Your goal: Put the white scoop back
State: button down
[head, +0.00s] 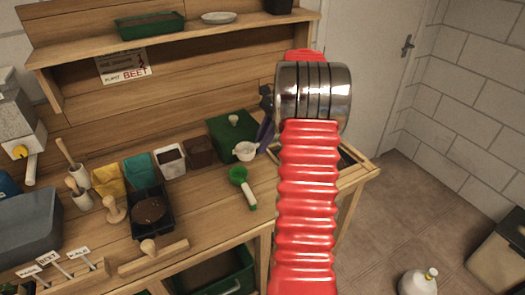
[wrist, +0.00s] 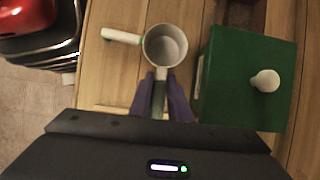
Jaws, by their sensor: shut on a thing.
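The white scoop (wrist: 165,45) has a round white cup and shows its open top in the wrist view. My gripper (wrist: 162,80), with purple fingers, is shut on its handle, which looks greenish between the fingers. In the head view the white scoop (head: 245,151) is in front of the green lidded box (head: 224,142), with my gripper (head: 264,140) at its right. I cannot tell whether the cup touches the bench. A green scoop (head: 238,175) with a white handle lies on the bench nearby; its handle (wrist: 120,35) also shows in the wrist view, the rest mostly hidden.
The green box (wrist: 222,80) with a white knob stands close right of my fingers in the wrist view. Several small pots, including a white one (head: 171,160), line the bench's back. A black tray of soil (head: 153,212) is left. Bare bench (head: 205,215) lies between.

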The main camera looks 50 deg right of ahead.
jog(key=shift+f, duration=0.1)
jog(key=shift+f, duration=1.75)
jog(key=shift+f, duration=0.6)
jog(key=c, duration=1.7)
grip_release()
jog(key=shift+o, duration=0.2)
jog(key=shift+r, duration=0.55)
jog(key=v, duration=1.2)
